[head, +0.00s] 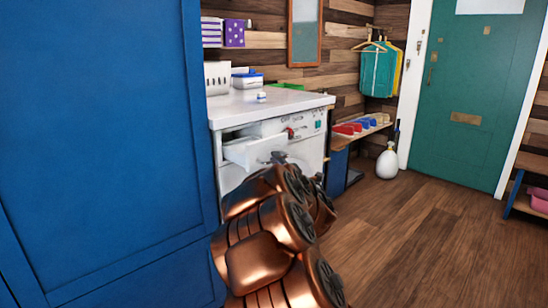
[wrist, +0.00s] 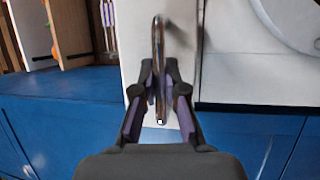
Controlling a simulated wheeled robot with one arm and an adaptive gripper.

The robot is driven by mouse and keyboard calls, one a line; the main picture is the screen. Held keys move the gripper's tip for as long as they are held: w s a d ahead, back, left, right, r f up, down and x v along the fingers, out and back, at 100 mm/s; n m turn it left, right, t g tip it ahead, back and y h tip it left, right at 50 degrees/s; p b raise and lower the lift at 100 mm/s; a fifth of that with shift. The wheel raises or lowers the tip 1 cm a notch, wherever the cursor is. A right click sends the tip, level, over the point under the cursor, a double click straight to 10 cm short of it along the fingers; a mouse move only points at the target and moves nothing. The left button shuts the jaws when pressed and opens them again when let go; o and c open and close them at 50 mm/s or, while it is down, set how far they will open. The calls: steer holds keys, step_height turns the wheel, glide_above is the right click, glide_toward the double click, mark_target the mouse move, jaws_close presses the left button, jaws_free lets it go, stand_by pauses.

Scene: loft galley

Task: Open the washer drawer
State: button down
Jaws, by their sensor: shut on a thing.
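The white washer (head: 312,150) stands past the blue cabinet, under a pale worktop. Its drawer (head: 250,152) is at the upper left of its front and stands out, with its open inside showing. My gripper (head: 278,158) is at the drawer's front, partly hidden by my copper arm. In the wrist view, my gripper (wrist: 160,85) has its two fingers closed around a metal bar handle (wrist: 158,42) on a white panel (wrist: 138,50), the drawer's front.
The tall blue cabinet (head: 95,130) fills the left side, close to my arm. A low shelf with shoes (head: 348,128) and a white bottle (head: 387,162) are right of the washer. The wooden floor (head: 430,235) is clear towards the green door (head: 468,95).

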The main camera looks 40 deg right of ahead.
steer(key=c, duration=1.2)
jaws_free()
steer(key=shift+s, duration=0.1)
steer(key=v, duration=0.7)
steer(key=shift+s+a, duration=0.1)
